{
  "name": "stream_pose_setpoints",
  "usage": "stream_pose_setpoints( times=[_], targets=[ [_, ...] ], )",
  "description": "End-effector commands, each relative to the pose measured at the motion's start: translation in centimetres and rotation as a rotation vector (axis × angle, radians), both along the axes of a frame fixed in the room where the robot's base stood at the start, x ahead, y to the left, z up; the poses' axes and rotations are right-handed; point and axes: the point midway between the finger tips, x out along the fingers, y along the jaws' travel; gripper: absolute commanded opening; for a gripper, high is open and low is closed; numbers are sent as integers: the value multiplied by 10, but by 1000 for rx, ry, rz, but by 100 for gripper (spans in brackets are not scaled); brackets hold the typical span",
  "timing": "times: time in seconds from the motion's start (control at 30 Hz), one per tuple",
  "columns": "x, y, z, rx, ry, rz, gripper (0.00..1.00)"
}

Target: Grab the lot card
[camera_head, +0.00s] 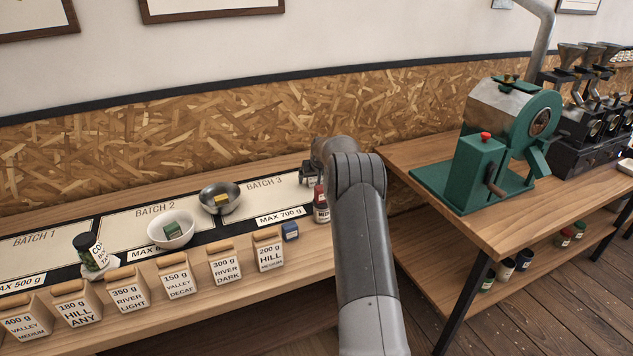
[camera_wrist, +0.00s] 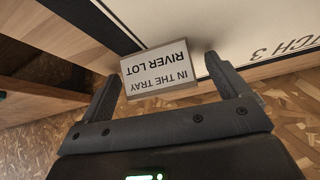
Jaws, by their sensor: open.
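The lot card (camera_wrist: 158,72) is a small pale plate with a light rim, reading "IN THE TRAY RIVER LOT", upside down in the wrist view. It is by the edge of the Batch 3 mat. My gripper (camera_wrist: 162,66) is open, with one finger to each side of the card in that view. No contact shows, and I cannot tell how deep the card lies between the fingers. In the head view my gripper (camera_head: 309,177) is small and partly hidden by my arm at the far right of the mat. I cannot make out the card there.
A red-topped bottle (camera_head: 320,207) stands close by my gripper. Several labelled bags line the front. A green roaster (camera_head: 473,172) stands on the right table.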

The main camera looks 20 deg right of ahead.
Motion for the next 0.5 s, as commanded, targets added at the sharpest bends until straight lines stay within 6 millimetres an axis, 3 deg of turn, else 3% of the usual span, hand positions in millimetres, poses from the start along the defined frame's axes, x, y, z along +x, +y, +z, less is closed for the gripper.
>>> stream_pose_setpoints(
  times=[0.5],
  targets=[
    [0,0,0,0,0,0,53]
  ],
)
